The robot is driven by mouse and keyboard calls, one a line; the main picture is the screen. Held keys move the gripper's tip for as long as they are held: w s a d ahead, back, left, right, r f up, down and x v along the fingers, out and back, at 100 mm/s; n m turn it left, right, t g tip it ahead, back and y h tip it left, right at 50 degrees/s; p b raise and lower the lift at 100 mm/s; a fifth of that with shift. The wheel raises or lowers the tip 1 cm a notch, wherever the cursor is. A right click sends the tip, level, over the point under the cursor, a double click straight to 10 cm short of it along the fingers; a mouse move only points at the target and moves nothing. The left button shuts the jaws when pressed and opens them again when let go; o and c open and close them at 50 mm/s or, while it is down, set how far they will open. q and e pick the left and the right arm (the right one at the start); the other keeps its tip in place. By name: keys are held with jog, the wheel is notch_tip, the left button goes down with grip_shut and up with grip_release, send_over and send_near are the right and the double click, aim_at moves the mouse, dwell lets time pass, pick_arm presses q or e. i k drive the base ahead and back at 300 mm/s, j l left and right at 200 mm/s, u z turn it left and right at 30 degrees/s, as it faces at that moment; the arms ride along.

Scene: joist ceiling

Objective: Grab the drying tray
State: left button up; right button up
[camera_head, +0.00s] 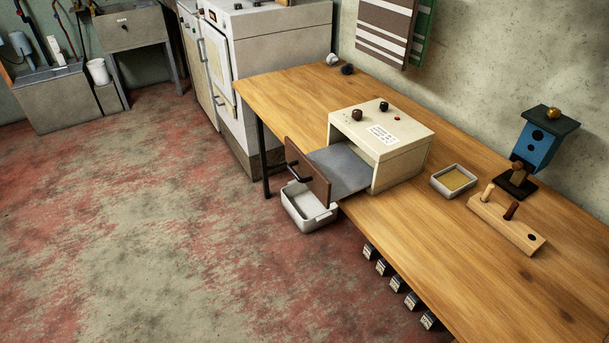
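A cream box with knobs and a red button (395,138) stands on the wooden table. A flat grey tray (341,168) sticks out of its open front, toward the left. The tray has a brown front panel (307,172) with a dark bar handle (297,173), and it reaches past the table edge. The rear of the tray is hidden inside the box. I cannot tell whether this is the drying tray; a small white tray with a yellowish inside (436,183) also lies on the table, right of the box. Neither of my grippers is in view.
The wooden table (480,290) has free room at the front right. A blue birdhouse (537,147) and a wooden block with pegs (500,225) stand at the right. A white bin (303,212) sits below the brown panel. The floor (150,220) at left is clear.

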aim_at(454, 180)
jog(key=z, duration=1.8)
jog(key=i+l, duration=0.35)
jog(key=l+z, duration=0.05)
jog(key=l, duration=0.05)
